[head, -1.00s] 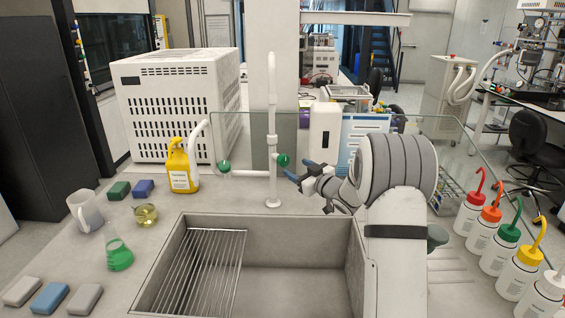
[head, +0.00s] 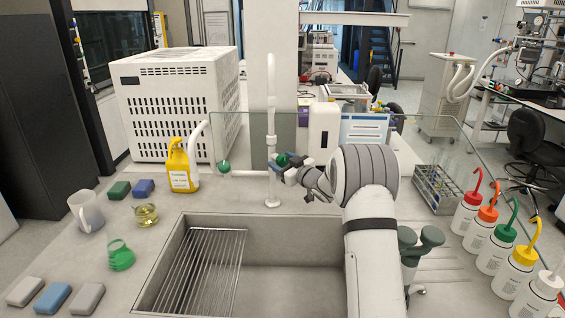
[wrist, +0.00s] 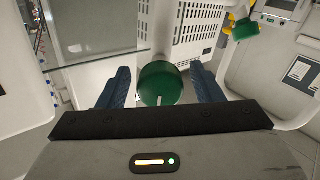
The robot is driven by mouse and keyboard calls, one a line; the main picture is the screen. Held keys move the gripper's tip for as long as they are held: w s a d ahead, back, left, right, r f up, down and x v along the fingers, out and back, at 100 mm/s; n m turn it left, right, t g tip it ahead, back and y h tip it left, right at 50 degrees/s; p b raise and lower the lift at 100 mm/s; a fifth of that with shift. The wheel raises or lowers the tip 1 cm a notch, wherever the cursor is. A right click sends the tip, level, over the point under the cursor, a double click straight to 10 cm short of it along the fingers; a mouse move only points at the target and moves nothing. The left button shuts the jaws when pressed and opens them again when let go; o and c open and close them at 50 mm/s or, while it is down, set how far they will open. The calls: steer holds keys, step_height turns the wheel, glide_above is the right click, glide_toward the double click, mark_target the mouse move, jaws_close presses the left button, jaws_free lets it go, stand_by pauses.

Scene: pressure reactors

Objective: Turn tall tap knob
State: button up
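The white tall tap (head: 271,120) stands behind the sink. One round green knob (head: 282,160) sits on the right of its column, and another green knob (head: 224,167) sits at the left by the curved spout. My gripper (head: 289,164) is at the right-hand knob from the right, and its fingers partly hide the knob in the head view. In the wrist view the green knob (wrist: 160,84) lies between my two blue fingers, with a narrow gap seeming to show on each side. The fingers are open. The other green knob also shows in the wrist view (wrist: 246,30).
The sink (head: 300,225) with a wire rack lies in front. A yellow jug (head: 179,167), a mug (head: 87,211) and flasks stand to the left. Several wash bottles (head: 495,240) line the right edge. A glass panel (head: 430,150) rises behind.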

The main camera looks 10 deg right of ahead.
steer(key=c, duration=0.9)
steer(key=n+b, duration=0.1)
steer(key=b, duration=0.2)
steer(key=shift+f, duration=0.3)
steer(key=n+b, duration=0.2)
steer(key=b, duration=0.1)
steer(key=shift+r+n+b, duration=0.1)
steer(key=shift+n+b, duration=0.6)
steer(key=shift+b, duration=0.15)
steer(key=shift+r+n+b, duration=0.25)
steer(key=shift+n+b, duration=0.05)
steer(key=shift+n, duration=0.1)
steer(key=o, duration=1)
steer(key=shift+c, duration=0.2)
steer(key=v, duration=0.8)
steer(key=shift+b, duration=0.45)
